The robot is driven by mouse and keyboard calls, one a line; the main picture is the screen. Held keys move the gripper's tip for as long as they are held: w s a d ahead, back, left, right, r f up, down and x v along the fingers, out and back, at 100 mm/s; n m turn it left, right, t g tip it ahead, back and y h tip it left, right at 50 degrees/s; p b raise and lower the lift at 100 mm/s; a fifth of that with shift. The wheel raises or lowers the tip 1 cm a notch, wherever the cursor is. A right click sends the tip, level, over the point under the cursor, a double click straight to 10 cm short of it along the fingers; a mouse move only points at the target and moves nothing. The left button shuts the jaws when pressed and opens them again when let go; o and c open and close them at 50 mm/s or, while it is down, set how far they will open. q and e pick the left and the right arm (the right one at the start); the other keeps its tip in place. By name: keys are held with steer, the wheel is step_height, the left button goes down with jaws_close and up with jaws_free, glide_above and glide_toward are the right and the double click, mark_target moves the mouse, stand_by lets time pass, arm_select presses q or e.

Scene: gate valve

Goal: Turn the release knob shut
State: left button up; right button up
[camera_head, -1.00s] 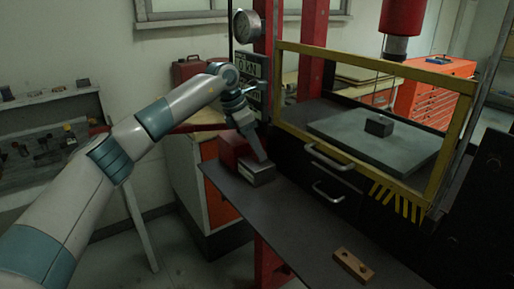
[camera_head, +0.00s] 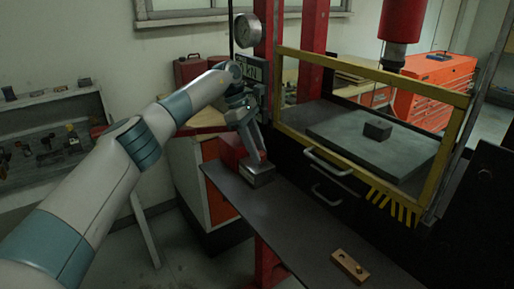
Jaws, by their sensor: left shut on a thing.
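The gripper is shut at the block's upper side. The release knob is hidden by the fingers, and its angle cannot be told. My right gripper is not in view.
A wooden block with two dark spots (camera_head: 350,265) lies on the dark bench (camera_head: 290,230). A yellow-framed guard (camera_head: 372,70) with a grey plate and small dark block (camera_head: 377,131) stands right. A gauge (camera_head: 247,30) hangs behind my wrist.

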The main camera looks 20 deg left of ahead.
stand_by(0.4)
arm_select(q)
steer(key=o, duration=1)
steer(key=shift+o, duration=0.2)
steer(key=shift+a+r, duration=0.1)
steer(key=shift+a+r+b, duration=0.25)
steer(key=shift+r+b, duration=0.05)
steer(key=shift+r, duration=0.3)
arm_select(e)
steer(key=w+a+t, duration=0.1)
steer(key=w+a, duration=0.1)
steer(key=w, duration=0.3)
arm_select(q)
steer(key=p+v, duration=0.3)
steer(key=v, duration=1.3)
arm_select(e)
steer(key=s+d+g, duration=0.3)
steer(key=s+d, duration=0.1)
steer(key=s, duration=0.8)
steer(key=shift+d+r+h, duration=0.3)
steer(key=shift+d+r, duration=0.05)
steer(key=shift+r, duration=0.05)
